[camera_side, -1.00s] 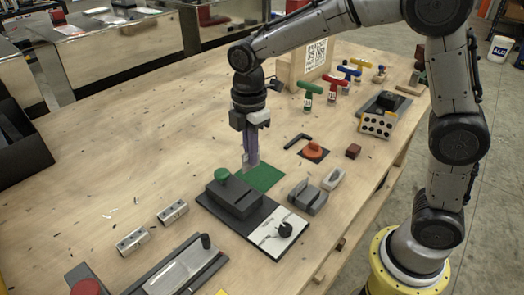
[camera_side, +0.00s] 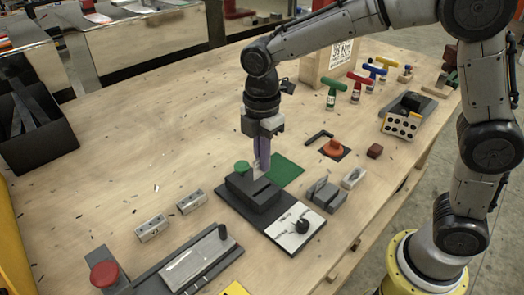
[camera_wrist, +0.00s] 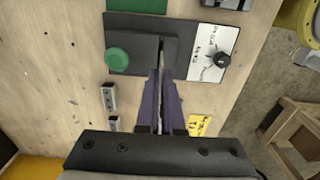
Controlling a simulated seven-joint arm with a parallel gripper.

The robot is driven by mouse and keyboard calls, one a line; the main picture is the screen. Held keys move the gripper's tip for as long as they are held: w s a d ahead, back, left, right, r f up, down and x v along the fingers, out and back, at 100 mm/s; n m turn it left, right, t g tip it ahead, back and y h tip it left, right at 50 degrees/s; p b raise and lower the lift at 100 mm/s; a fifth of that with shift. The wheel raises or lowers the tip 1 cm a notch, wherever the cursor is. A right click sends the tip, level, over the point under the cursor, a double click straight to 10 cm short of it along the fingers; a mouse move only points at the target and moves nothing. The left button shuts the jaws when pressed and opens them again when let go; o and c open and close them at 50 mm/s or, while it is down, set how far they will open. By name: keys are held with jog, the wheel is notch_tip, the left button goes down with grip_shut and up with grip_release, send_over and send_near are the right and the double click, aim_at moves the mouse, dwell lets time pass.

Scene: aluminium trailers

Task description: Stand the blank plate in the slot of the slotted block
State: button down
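The slotted block (camera_side: 245,190) is dark grey and sits on a black base with a green knob (camera_side: 242,167). It also shows in the wrist view (camera_wrist: 145,48), where its slot is a dark line near the right side. My gripper (camera_side: 262,166), with purple fingers, points down just behind the block in the side view. The fingers are close together on the blank plate (camera_wrist: 160,82), a thin pale strip seen edge-on in the wrist view. Most of the plate is hidden by the fingers. I cannot tell whether its lower edge touches the block.
A white panel with a black dial (camera_side: 295,227) is on the same base. A green mat (camera_side: 288,172) lies behind. Grey blocks (camera_side: 327,195) stand to the right, two small metal blocks (camera_side: 151,228) to the left. The table's left middle is mostly clear.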

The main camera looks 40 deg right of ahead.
aim_at(262, 182)
jog(key=shift+f, duration=1.9)
jog(key=shift+f, duration=1.55)
jog(key=shift+r, duration=0.1)
jog(key=shift+r, duration=1.2)
jog(key=shift+f, duration=1.3)
dwell(1.1)
jog(key=c, duration=1)
grip_release()
jog(key=shift+f, duration=0.1)
